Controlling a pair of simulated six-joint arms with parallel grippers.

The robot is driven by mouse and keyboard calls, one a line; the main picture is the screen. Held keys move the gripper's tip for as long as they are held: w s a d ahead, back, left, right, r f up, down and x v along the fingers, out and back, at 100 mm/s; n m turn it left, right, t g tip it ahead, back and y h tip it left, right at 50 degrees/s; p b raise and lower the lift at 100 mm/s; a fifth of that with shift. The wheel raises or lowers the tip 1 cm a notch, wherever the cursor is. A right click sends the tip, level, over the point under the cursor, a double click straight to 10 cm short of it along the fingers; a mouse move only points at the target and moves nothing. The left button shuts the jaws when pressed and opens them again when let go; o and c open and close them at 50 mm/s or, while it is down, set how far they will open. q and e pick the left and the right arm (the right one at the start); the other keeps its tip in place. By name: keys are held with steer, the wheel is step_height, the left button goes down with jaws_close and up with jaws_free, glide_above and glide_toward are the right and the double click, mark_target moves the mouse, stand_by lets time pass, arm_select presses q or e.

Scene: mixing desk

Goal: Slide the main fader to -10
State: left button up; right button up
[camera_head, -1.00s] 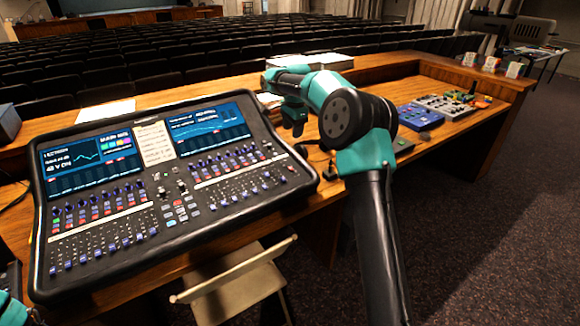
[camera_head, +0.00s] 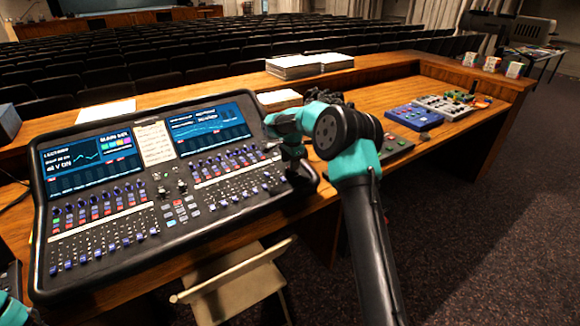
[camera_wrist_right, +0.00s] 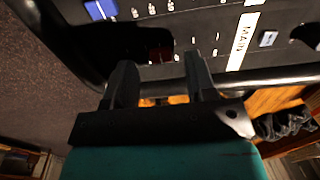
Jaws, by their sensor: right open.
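The mixing console (camera_head: 150,245) is black and lies tilted on the desk, with two lit screens and rows of faders. A white strip lettered MAIN (camera_wrist_right: 243,40) shows in the right wrist view. A dark reddish cap (camera_wrist_right: 160,50), apparently the main fader, lies just beyond the gap between my right fingers; contact cannot be seen. My right gripper (camera_head: 302,176) is open over the console's right end; its two dark fingers also show in the right wrist view (camera_wrist_right: 161,76). The fader's scale marks cannot be read. Only a teal bit of my left arm shows at the lower left.
A blue box (camera_head: 414,117) and a grey small mixer (camera_head: 445,106) stand on the desk to the right. Books (camera_head: 308,65) lie on the back ledge. A chair (camera_head: 235,285) stands in front of the desk.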

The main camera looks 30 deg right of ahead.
steer(key=shift+w+f, duration=0.1)
steer(key=shift+f, duration=0.95)
jaws_close()
